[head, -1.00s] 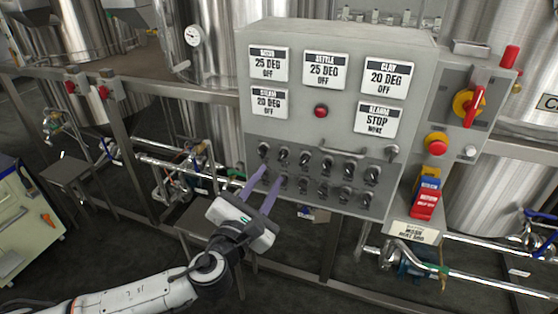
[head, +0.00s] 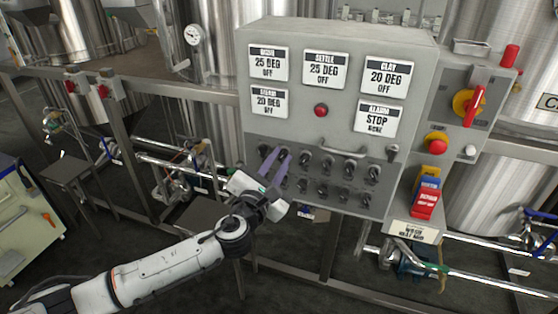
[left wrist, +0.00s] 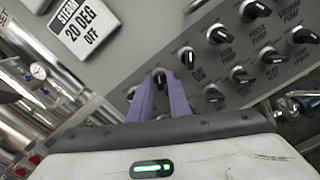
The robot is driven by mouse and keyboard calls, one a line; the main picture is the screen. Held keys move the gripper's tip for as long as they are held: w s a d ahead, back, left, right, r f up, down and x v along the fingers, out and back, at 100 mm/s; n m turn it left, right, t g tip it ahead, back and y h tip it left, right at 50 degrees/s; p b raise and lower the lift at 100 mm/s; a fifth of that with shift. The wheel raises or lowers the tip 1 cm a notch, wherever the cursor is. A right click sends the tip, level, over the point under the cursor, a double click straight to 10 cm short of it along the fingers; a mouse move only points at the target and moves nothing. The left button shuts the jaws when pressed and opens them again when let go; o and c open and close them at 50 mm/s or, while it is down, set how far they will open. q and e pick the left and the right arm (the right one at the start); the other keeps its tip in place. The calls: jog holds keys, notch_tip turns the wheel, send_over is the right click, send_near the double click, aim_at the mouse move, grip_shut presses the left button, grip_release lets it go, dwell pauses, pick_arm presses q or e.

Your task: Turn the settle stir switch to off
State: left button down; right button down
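The settle display (head: 324,69) reads 25 DEG OFF. My left gripper (head: 279,154) is at the left end of the upper row, its two purple fingers apart. In the left wrist view, the fingertips (left wrist: 160,80) are at either side of a black switch (left wrist: 160,73); whether they touch it I cannot tell. Another switch (left wrist: 188,57) sits just right of them. My right gripper is not in view.
A metal handle (head: 343,150) sticks out above the switches. Pipes and steel tanks stand behind.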

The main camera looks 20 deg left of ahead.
pick_arm(q)
jog(key=shift+n, duration=0.4)
jog(key=n, duration=0.5)
jog(key=shift+f+n, duration=0.1)
jog(key=shift+n, duration=0.3)
jog(key=n, duration=0.5)
jog(key=shift+n, duration=0.3)
jog(key=c, duration=1.9)
grip_release()
jog(key=shift+o, duration=0.2)
